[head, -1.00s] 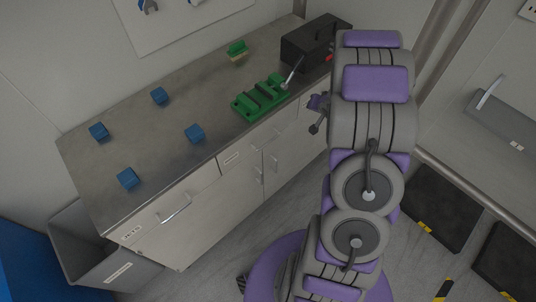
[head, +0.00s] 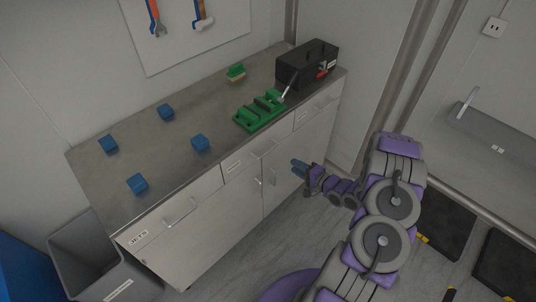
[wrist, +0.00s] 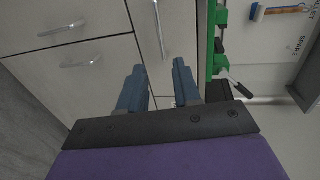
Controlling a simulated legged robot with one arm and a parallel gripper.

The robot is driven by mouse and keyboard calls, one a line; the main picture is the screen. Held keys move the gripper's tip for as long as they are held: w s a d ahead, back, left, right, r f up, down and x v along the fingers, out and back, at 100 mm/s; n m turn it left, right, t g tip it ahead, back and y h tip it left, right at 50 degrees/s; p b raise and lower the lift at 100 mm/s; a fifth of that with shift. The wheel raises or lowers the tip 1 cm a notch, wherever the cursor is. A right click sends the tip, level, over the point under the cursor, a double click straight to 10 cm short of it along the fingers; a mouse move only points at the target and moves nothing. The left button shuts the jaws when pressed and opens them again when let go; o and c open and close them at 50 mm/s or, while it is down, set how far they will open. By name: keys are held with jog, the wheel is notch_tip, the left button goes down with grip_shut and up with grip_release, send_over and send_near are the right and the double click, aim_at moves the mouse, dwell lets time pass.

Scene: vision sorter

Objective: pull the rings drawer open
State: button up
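The metal counter has a row of drawers along its top front, all shut: a left drawer (head: 160,222), a middle drawer (head: 247,161) and a right drawer (head: 318,106). Each has a bar handle and a small label; I cannot read which says rings. My gripper (head: 299,167) is in front of the cabinet's right part, apart from it, in the head view. In the wrist view my gripper (wrist: 159,88) is open and empty, its two blue-grey fingers apart. A drawer handle (wrist: 159,25) lies beyond the fingertips, toward the picture's top, untouched.
Cupboard doors (head: 285,165) are below the drawers. A grey bin (head: 90,255) stands at left. Floor before the cabinet is clear.

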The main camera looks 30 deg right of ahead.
aim_at(269, 150)
jog(key=b+x, duration=0.3)
jog(key=x, duration=1.3)
jog(key=shift+d+f, duration=0.1)
jog(key=shift+d, duration=0.1)
jog(key=shift+w+a, duration=0.1)
jog(key=shift+a, duration=0.05)
jog(key=shift+a, duration=0.1)
jog(key=shift+c, duration=0.4)
grip_shut()
